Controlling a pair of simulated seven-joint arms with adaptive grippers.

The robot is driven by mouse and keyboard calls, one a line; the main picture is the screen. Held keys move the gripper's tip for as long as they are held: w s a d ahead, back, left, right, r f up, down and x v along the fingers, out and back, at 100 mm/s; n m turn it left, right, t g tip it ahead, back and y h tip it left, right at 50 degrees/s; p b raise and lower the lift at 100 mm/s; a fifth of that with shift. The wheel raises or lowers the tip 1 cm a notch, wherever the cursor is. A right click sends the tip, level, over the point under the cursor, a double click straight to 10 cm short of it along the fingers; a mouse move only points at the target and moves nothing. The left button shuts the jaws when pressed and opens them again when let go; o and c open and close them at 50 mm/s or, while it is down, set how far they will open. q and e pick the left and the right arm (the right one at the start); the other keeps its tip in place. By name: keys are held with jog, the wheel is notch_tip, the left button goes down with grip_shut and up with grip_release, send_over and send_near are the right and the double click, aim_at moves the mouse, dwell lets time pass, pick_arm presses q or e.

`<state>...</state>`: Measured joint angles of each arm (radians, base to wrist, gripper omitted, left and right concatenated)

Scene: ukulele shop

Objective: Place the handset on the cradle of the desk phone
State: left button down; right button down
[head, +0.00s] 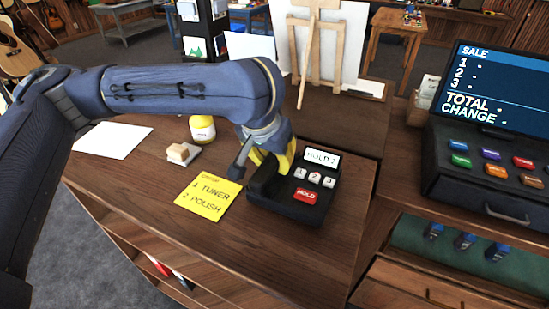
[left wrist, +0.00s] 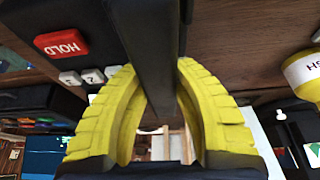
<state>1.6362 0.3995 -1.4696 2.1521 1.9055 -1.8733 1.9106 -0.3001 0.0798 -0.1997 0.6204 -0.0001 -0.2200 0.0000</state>
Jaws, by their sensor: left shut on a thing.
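The black desk phone (head: 310,207) stands on the wooden counter, with a lit HOLD 2 display, white number keys and a red HOLD key. The dark handset (head: 263,183) is at the left side of the phone, along its cradle side. My left gripper (head: 271,162) comes from above and behind, its yellow fingers shut on the handset. In the left wrist view the handset (left wrist: 150,45) runs as a dark bar between both yellow fingers, beside the red HOLD key. The cradle is mostly hidden, so I cannot tell whether the handset touches it. My right gripper is not in view.
A yellow note (head: 208,199) lies left of the phone. The cash register (head: 490,140) stands to the right. The counter's front is clear.

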pick_arm(q)
jog(key=shift+f, duration=0.55)
dwell(0.4)
jog(key=c, duration=1)
grip_release()
